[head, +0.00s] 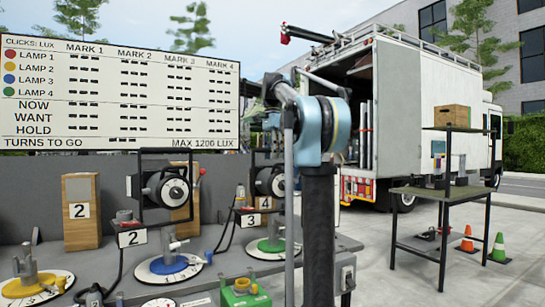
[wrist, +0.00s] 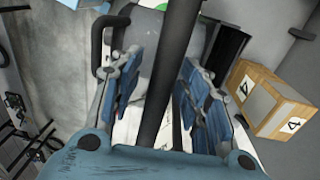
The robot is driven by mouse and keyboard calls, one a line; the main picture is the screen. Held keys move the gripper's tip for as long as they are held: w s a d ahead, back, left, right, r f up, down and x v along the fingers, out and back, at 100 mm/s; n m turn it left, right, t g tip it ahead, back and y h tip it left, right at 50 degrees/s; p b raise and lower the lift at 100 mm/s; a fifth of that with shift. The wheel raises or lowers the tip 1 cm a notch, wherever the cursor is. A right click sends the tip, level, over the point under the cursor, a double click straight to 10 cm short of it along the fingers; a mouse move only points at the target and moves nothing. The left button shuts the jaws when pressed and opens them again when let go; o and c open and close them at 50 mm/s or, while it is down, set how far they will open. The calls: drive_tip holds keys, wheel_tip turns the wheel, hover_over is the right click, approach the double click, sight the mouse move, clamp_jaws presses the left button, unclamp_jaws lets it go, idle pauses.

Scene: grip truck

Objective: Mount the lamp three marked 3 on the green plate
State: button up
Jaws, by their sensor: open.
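A black lamp in a yoke (head: 268,181) shows upright in the head view, above and behind the green plate (head: 262,252), partly hidden by my arm. A box marked 3 (head: 250,220) sits just below it. I cannot tell whether the lamp touches the plate's post. In the wrist view my gripper (wrist: 152,70) is open, with blue fingers on either side of a dark bar (wrist: 178,60). The bar crosses close to the camera, and I cannot tell whether the fingers touch it. The gripper cannot be made out clearly in the head view.
Another lamp (head: 166,188) stands above the blue plate (head: 170,267), with a box marked 2 (head: 131,238) beside it. A yellow plate (head: 38,284) is at left. A wooden block marked 4 (wrist: 262,98) stands right of my gripper. Cables hang between the lamps.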

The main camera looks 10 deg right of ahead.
drive_tip(key=shift+w, duration=0.1)
wheel_tip(320, 180, up, 12)
drive_tip(key=shift+w, duration=0.35)
idle(0.4)
drive_tip(key=shift+a, duration=0.1)
drive_tip(key=shift+f, duration=0.1)
idle(0.3)
